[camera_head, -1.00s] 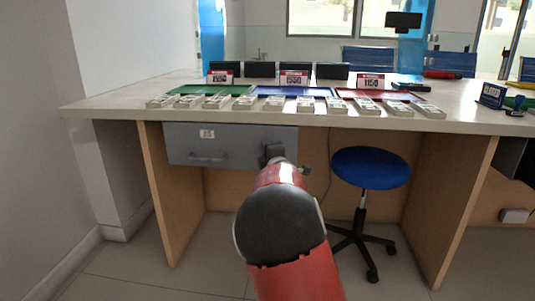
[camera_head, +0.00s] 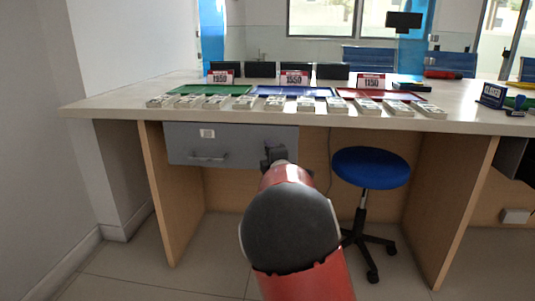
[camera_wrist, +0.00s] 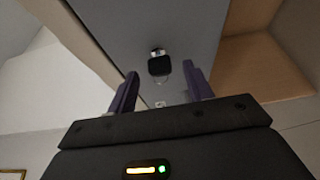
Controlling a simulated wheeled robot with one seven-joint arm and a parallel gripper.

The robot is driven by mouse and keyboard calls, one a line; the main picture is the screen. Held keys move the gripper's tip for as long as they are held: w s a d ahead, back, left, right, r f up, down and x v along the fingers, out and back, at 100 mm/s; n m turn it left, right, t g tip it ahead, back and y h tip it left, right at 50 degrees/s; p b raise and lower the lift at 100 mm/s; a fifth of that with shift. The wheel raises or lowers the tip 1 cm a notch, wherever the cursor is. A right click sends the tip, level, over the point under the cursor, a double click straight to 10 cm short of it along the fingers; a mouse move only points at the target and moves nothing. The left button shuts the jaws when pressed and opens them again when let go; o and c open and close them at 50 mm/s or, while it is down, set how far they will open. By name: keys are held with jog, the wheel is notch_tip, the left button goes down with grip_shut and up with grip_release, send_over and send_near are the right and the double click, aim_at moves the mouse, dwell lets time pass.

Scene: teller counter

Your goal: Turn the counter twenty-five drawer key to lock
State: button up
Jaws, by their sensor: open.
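The grey drawer (camera_head: 235,146) hangs shut under the left part of the counter, with a small white label and a bar handle. My gripper (camera_head: 274,153) is in front of the drawer's right end and hides the lock in the head view. In the wrist view the drawer front (camera_wrist: 185,25) fills the upper middle. A dark key head (camera_wrist: 159,66) sticks out of a silver lock (camera_wrist: 157,52) there. My open gripper (camera_wrist: 161,85) has one finger on each side of the key's line, with the key beyond the fingertips and apart from them.
The counter top (camera_head: 120,100) carries several banknote stacks, coloured trays and number signs. A blue stool (camera_head: 370,167) stands right of my arm, under the counter. A wooden side panel (camera_head: 170,195) stands below the drawer's left end.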

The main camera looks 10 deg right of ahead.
jog(key=s, duration=0.5)
jog(key=shift+s+d, duration=0.2)
jog(key=shift+s, duration=0.05)
jog(key=s+d+r+m+g+h+p, duration=0.2)
jog(key=s+d+m+g+p, duration=0.25)
jog(key=s+m, duration=0.8)
jog(key=s+a+m+g+p, duration=0.2)
jog(key=s+m+g, duration=0.1)
jog(key=s, duration=1.1)
jog(key=s+a+m+g+p, duration=0.2)
jog(key=s+a+m+g, duration=0.1)
jog(key=s, duration=1.1)
jog(key=shift+a+f+g+p, duration=0.2)
jog(key=shift+f+g+p, duration=0.2)
jog(key=shift+g, duration=0.45)
jog(key=shift+s+f+m, duration=0.15)
jog(key=shift+s+m, duration=0.1)
jog(key=shift+s, duration=0.05)
jog(key=shift+c, duration=0.3)
